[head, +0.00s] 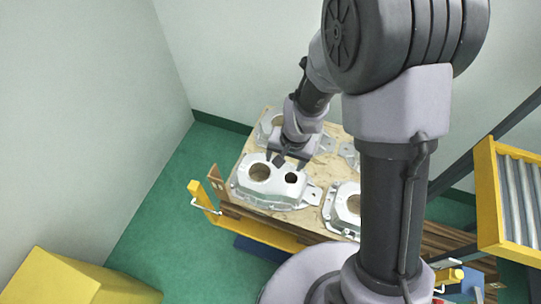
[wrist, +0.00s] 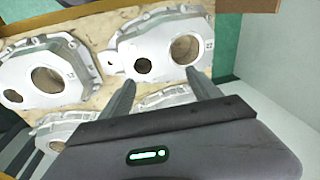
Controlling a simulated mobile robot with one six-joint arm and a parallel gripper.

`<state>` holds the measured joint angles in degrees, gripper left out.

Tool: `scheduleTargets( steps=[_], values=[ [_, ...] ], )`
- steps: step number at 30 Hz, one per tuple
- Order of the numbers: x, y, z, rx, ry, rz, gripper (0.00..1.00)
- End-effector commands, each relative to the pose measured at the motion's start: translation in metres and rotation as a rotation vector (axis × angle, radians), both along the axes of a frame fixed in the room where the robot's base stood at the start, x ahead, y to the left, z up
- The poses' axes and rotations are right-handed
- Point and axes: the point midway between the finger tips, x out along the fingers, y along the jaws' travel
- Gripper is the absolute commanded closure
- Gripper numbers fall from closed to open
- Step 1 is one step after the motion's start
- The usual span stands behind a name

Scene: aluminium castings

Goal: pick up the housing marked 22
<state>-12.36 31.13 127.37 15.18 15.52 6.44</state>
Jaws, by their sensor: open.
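Several silver-grey cast housings with round openings lie on a wooden board. In the head view, one housing (head: 272,188) is at the front left, just below my gripper (head: 290,158). It also shows in the wrist view (wrist: 158,38), at the top centre, with a small dark mark near its large hole. A second housing (head: 341,212) is at the front right, partly behind my arm; in the wrist view (wrist: 25,70) it also carries a small mark.
More housings (wrist: 165,98) lie beneath my gripper, partly hidden by it. The wooden board (head: 252,143) sits on a yellow-framed carrier. A roller conveyor (head: 521,190) stands at the right. A yellow block (head: 75,280) is at the lower left; green floor between is clear.

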Motion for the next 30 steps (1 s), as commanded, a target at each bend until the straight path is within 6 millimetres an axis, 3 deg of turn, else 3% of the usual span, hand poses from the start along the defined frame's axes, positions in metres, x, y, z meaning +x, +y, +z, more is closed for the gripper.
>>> scheduleTargets(
  steps=[1, 6, 14, 19, 26, 30],
  values=[
    [0.001, 0.002, -0.024, -0.001, 0.004, -0.001, 0.28],
    [0.007, 0.007, -0.067, 0.000, 0.002, 0.000, 0.28],
    [0.011, 0.011, -0.092, 0.000, 0.000, 0.001, 0.28],
    [0.014, 0.016, -0.128, 0.000, 0.001, -0.001, 0.28],
    [0.015, 0.016, -0.129, 0.000, 0.000, -0.001, 0.28],
    [0.015, 0.016, -0.129, 0.000, 0.000, -0.001, 0.53]
  ],
)
